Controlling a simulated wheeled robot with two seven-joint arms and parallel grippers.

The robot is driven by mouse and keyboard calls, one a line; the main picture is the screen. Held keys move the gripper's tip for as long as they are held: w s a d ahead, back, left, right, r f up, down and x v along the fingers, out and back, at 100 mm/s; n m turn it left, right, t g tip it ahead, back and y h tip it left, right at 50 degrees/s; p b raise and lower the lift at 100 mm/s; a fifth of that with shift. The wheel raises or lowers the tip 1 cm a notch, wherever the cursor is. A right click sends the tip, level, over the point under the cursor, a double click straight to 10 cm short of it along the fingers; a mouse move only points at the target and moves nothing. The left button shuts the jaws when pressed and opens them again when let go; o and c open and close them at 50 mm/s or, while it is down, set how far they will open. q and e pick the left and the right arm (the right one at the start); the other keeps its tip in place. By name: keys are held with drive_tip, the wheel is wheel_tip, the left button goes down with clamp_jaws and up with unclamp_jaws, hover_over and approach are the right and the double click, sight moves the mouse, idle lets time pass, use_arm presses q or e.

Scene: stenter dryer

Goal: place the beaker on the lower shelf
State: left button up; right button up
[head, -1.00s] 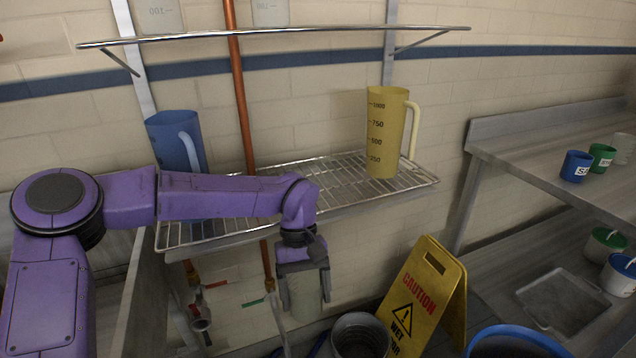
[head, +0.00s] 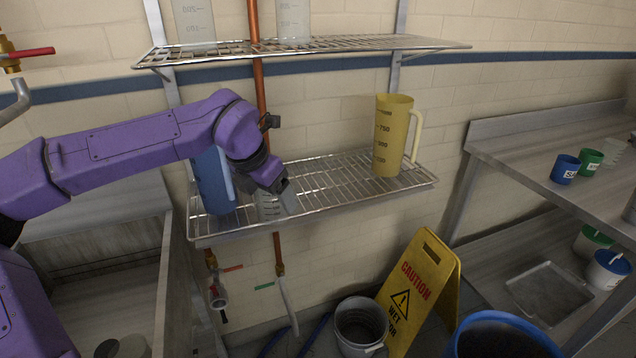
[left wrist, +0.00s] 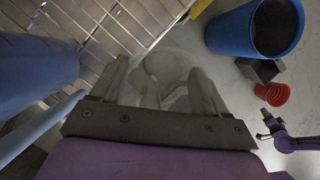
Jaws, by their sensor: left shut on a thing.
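The clear beaker (head: 271,206) is between the fingers of my left gripper (head: 272,192), which is shut on it. In the head view it appears at the front left part of the lower shelf (head: 330,191), close to the front edge. The left wrist view shows the beaker (left wrist: 165,72) beside the shelf's wire edge, with floor behind part of it. I cannot tell whether its base touches the wires. My right arm shows small at the right of the left wrist view; its gripper (left wrist: 268,120) is too small to read.
A blue jug (head: 212,182) stands on the shelf just left of the beaker. A yellow jug (head: 392,137) stands farther right, with bare wires between. The upper shelf (head: 350,43) holds clear containers. Below are a grey bucket (head: 360,325) and a yellow caution sign (head: 420,285).

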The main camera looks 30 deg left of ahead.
use_arm(q)
drive_tip(key=shift+w, duration=0.65)
drive_tip(key=w+p, duration=0.1)
drive_tip(key=w, duration=0.4)
drive_tip(key=w+d+p, duration=0.1)
drive_tip(key=w+p, duration=0.1)
drive_tip(key=w, duration=0.3)
drive_tip(key=w+p, duration=0.2)
drive_tip(key=w, duration=0.3)
drive_tip(key=shift+w+d+r, duration=0.2)
drive_tip(key=shift+w+d, duration=0.1)
drive_tip(key=shift+d, duration=0.1)
drive_tip(key=shift+w+d+f+p, duration=0.1)
drive_tip(key=shift+w+p, duration=0.2)
drive_tip(key=shift+p, duration=0.05)
wheel_tip(320, 180, down, 4)
drive_tip(key=shift+w+r+p, duration=0.1)
drive_tip(key=shift+r+p, duration=0.05)
drive_tip(key=shift+p, duration=0.35)
drive_tip(key=o, duration=1)
